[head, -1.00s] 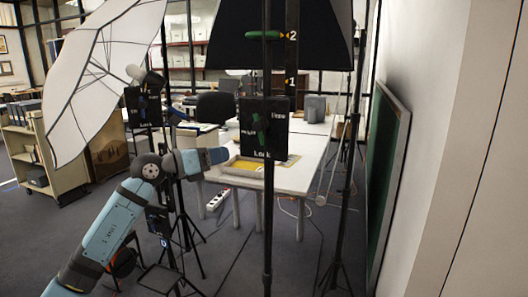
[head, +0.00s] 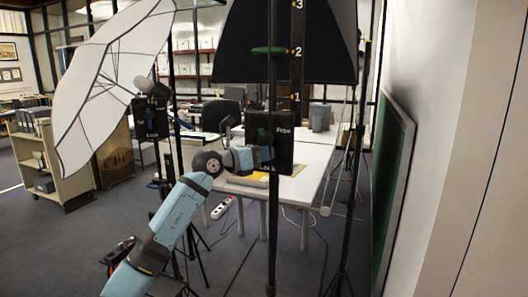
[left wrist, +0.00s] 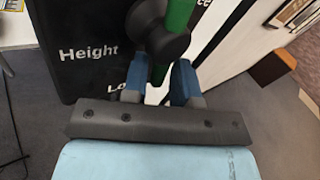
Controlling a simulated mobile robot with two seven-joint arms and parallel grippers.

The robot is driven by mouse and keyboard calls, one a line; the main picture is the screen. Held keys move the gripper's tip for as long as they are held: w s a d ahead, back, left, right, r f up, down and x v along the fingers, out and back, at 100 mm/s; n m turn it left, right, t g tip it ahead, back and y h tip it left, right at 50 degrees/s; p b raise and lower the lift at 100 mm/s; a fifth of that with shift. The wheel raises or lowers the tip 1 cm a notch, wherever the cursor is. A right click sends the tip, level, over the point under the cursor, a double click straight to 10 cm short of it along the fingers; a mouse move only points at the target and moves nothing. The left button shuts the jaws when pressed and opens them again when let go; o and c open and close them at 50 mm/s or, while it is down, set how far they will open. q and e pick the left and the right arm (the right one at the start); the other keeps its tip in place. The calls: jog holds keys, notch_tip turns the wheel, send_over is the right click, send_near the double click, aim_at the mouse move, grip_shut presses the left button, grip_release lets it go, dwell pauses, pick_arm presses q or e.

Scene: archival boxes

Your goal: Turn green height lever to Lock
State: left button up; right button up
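The green height lever (left wrist: 181,14) turns on a dark round pivot on a black panel (head: 284,125) labelled Height, Free and Lock. In the head view the panel is on a dark upright stand, and my gripper hides part of it and most of the Lock label. My left gripper (head: 264,155) is at the lower part of this panel. In the left wrist view its blue fingers (left wrist: 157,82) are apart, one on each side of the lever's lower end. I cannot tell whether they touch it. My right gripper is not in view.
A green pointer (head: 268,50) sits at mark 2 on a vertical scale. A white table (head: 313,158) is behind, and a green board (head: 391,165) leans at the right wall.

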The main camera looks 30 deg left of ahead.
pick_arm(q)
jog(key=shift+w, duration=0.2)
grip_shut()
jog(key=shift+s+a+m+g+y+p, duration=0.1)
jog(key=shift+a+m+g+y+p, duration=0.1)
jog(key=shift+m+g+p, duration=0.3)
jog(key=shift+s+a+m+g+y+p, duration=0.1)
jog(key=shift+a+m+g+y+p, duration=0.15)
jog(key=shift+m, duration=0.45)
